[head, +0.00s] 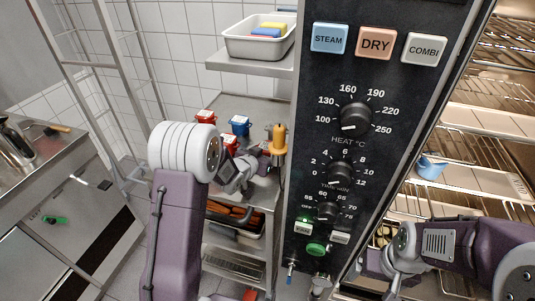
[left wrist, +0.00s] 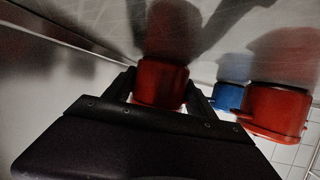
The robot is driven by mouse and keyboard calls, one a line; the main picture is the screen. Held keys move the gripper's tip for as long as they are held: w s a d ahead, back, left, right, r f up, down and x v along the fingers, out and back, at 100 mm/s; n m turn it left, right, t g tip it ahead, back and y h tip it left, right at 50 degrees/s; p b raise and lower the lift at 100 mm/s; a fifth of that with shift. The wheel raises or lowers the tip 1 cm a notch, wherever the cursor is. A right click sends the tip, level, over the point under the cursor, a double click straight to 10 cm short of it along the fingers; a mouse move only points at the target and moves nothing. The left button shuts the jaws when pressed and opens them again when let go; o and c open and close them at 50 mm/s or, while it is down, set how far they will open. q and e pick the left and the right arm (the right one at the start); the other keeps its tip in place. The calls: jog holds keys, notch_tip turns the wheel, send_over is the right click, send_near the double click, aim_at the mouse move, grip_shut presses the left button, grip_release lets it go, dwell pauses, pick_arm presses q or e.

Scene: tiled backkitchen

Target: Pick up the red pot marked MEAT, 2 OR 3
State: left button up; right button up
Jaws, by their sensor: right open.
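Two red pots with pale label tops stand on the steel trolley's upper shelf in the head view: one at the back left (head: 206,117) and one nearer (head: 230,143). A blue pot (head: 240,124) stands beside them. The labels are too small to read. My left gripper (head: 243,172) is close by the nearer red pot, partly hidden. In the left wrist view my fingers (left wrist: 165,98) lie on both sides of a red pot (left wrist: 160,82); whether they touch it is unclear. Another red pot (left wrist: 275,108) and the blue pot (left wrist: 229,97) are to the right. My right gripper (head: 385,283) is open at the oven.
The black oven control panel (head: 350,80) stands close to the right of the trolley. An orange-yellow upright item (head: 278,140) is right of the pots. Oven racks (head: 480,150) are at right, a steel counter (head: 60,150) at left.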

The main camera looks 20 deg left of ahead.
aim_at(267, 146)
pick_arm(q)
notch_tip(267, 146, up, 9)
jog(key=shift+r+p, duration=0.2)
jog(key=shift+p, duration=1)
jog(key=shift+r, duration=0.3)
